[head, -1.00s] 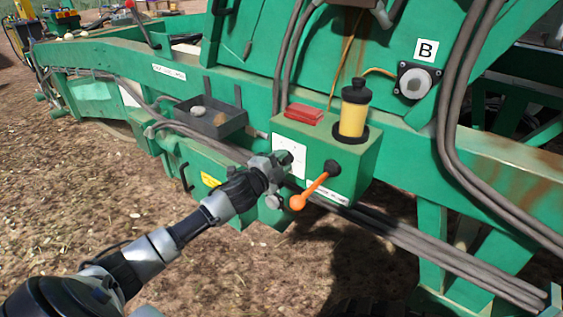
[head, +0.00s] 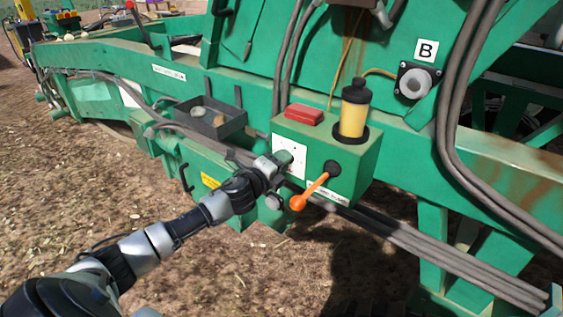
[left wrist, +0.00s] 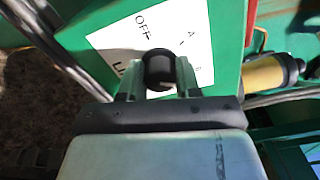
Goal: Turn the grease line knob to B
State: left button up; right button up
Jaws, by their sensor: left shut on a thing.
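The dark round knob (left wrist: 158,68) sits on a white label plate (left wrist: 110,42) with OFF, A and B printed on it. In the left wrist view my left gripper (left wrist: 157,77) is shut on the knob, one finger on each side. In the head view my left gripper (head: 279,164) reaches the white plate (head: 286,143) on the left face of the green box (head: 350,180), and mostly hides the knob. I cannot tell where the knob points. My right gripper is not in view.
An orange-tipped lever (head: 311,191) sticks out from the box close to the right of my gripper. A yellow reservoir (head: 353,116) and a red block (head: 304,115) are on top. Dark hoses (head: 400,232) run below. A separate B sign (head: 427,50) is above a grey dial (head: 415,83).

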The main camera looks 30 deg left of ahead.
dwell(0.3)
pick_arm(q)
jog(key=o, duration=0.9)
jog(key=shift+o, duration=0.2)
jog(key=s+b, duration=0.3)
jog(key=s, duration=0.7)
jog(key=shift+s+a, duration=0.35)
jog(key=shift+a, duration=0.05)
jog(key=shift+f, duration=0.1)
